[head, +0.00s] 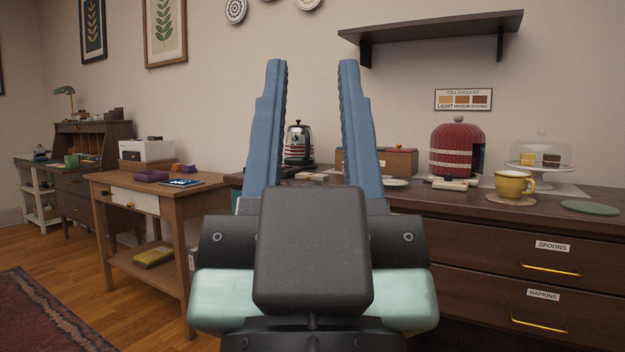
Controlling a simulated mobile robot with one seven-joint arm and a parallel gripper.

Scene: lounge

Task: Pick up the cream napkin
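My gripper (311,66) is open and empty, with its two blue fingers raised and well apart in front of the wall. No cream napkin can be clearly made out. A drawer labelled NAPKINS (500,310) is shut in the dark wooden sideboard at the right, below a shut drawer labelled SPOONS (500,258). Each has a brass handle. A pale flat piece (568,190) shows under the glass cake dome (541,150) on the sideboard top; I cannot tell whether it is cloth. My gripper hides part of the sideboard.
A yellow mug (514,184) stands on a round mat near the sideboard's front edge, with a green disc (590,208) to its right. A red knitted tea cosy (457,146) and a kettle (299,143) stand further back. A wooden side table (172,196) is at the left.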

